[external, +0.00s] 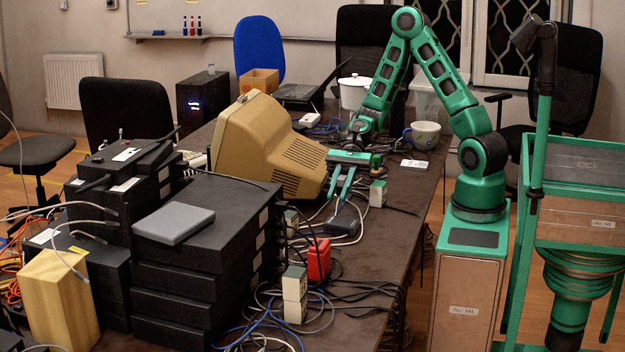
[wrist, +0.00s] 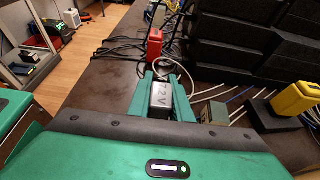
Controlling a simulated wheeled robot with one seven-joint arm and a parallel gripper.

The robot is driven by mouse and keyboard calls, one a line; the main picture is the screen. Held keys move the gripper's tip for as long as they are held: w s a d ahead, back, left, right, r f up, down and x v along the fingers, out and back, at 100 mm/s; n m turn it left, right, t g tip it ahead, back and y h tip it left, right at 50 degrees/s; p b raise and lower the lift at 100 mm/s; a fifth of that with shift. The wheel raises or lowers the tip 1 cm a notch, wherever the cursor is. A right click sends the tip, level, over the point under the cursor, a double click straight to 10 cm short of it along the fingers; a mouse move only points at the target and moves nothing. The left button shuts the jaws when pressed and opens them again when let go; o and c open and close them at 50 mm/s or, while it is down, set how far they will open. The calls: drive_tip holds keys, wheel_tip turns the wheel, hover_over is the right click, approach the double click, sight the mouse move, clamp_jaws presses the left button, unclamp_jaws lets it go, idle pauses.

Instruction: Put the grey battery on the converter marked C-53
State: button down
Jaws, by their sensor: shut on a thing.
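My gripper (external: 340,198) is over the dark table, in front of the beige monitor, with its fingers pointing down toward the camera side. In the wrist view my gripper (wrist: 160,100) is shut on the grey battery (wrist: 160,96), a small grey block marked "7.2 V" held between the two green fingers. The battery is hard to make out in the external view. I cannot read the mark C-53 anywhere, so I cannot tell which thing is that converter. Small pale boxes stand on the table, one right of my gripper (external: 378,194) and a stacked pair nearer the camera (external: 294,292).
A red object (external: 319,260) stands among tangled cables; it also shows in the wrist view (wrist: 154,42). Stacked black boxes (external: 205,275) fill the left side, with a flat grey box (external: 173,225) on top. The beige monitor (external: 268,145) is behind. The table's right strip is fairly clear.

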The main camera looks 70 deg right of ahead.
drive_tip(key=shift+f, duration=4.05)
drive_tip(key=shift+f, duration=0.1)
drive_tip(key=c, duration=1.6)
unclamp_jaws()
drive_tip(key=v, duration=1.2)
